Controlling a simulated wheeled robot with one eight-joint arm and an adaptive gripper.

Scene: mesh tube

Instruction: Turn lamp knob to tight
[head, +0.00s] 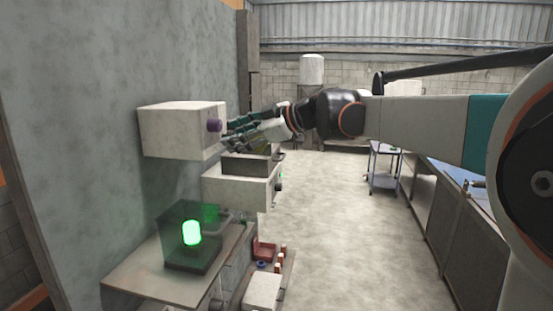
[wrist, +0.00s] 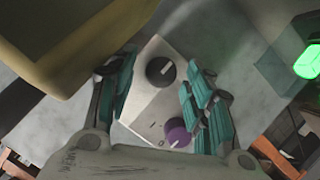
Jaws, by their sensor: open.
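A white box (head: 175,130) is fixed to the grey wall, with a purple knob (head: 214,125) sticking out of its right face. My gripper (head: 232,135) is just right of that knob, its teal fingers pointing at the box. In the wrist view the fingers are spread. The box face (wrist: 150,103) shows between them, with a black knob (wrist: 160,71) and the purple knob (wrist: 177,135), which lies close beside the right finger. Both knobs carry a pale pointer line. Contact with either cannot be told. A lamp (head: 192,232) glows green in a clear case below.
A second white box (head: 238,188) sits lower on the wall, below my gripper. The lamp stands on a shelf (head: 135,280). Open floor (head: 335,230) lies to the right, with a cart (head: 384,170) beyond.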

